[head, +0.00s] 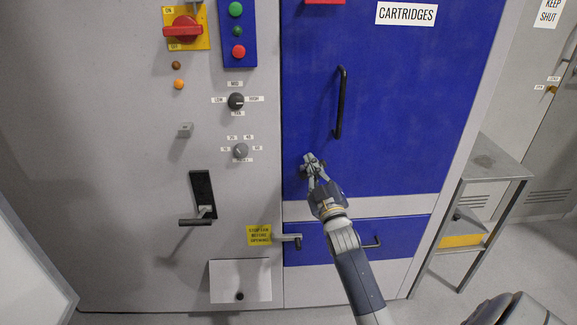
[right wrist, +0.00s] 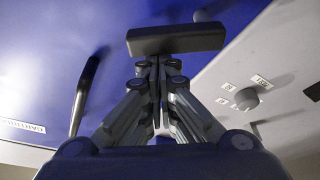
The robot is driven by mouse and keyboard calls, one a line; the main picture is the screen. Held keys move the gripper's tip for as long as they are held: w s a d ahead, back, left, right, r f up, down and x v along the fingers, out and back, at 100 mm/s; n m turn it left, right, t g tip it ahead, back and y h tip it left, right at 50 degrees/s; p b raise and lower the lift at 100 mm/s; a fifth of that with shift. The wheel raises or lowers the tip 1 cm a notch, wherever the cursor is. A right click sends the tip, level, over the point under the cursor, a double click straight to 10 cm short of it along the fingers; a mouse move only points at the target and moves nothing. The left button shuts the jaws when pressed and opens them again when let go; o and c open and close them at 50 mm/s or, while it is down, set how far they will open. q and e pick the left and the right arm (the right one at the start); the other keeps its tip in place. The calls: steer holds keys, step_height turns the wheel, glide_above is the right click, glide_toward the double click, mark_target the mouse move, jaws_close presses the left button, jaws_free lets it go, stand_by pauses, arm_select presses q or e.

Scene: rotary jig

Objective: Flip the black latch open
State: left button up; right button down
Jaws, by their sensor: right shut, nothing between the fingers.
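The black latch (right wrist: 176,39) shows in the right wrist view as a dark bar just beyond my fingertips, on the blue door's face. In the head view it is mostly hidden behind my right gripper (head: 311,162), near the left edge of the blue door (head: 400,110). My right gripper is shut and empty; its fingers (right wrist: 155,64) come together at the bar's near side. I cannot tell whether they touch it. My left gripper is not in view.
A black door handle (head: 340,103) stands up and right of my right gripper. Grey panel left holds knobs (head: 240,150) and a black lever (head: 202,195). Below are a small grey latch (head: 289,238) and a blue drawer (head: 400,240). A metal stand (head: 490,160) is at the right.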

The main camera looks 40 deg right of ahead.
mark_target(323, 164)
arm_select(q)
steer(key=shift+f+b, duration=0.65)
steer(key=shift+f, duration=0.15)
arm_select(e)
steer(key=shift+s+d+f+m+g+h, duration=0.35)
steer(key=shift+m+h, duration=0.4)
steer(key=shift+m, duration=0.9)
steer(key=shift+s+d+f+m+g+h, duration=0.2)
steer(key=shift+d+f+m+h, duration=0.4)
steer(key=shift+m, duration=1)
steer(key=shift+s+d+f+m+g+h, duration=0.25)
steer(key=shift+m+h, duration=0.6)
steer(key=shift+m, duration=0.8)
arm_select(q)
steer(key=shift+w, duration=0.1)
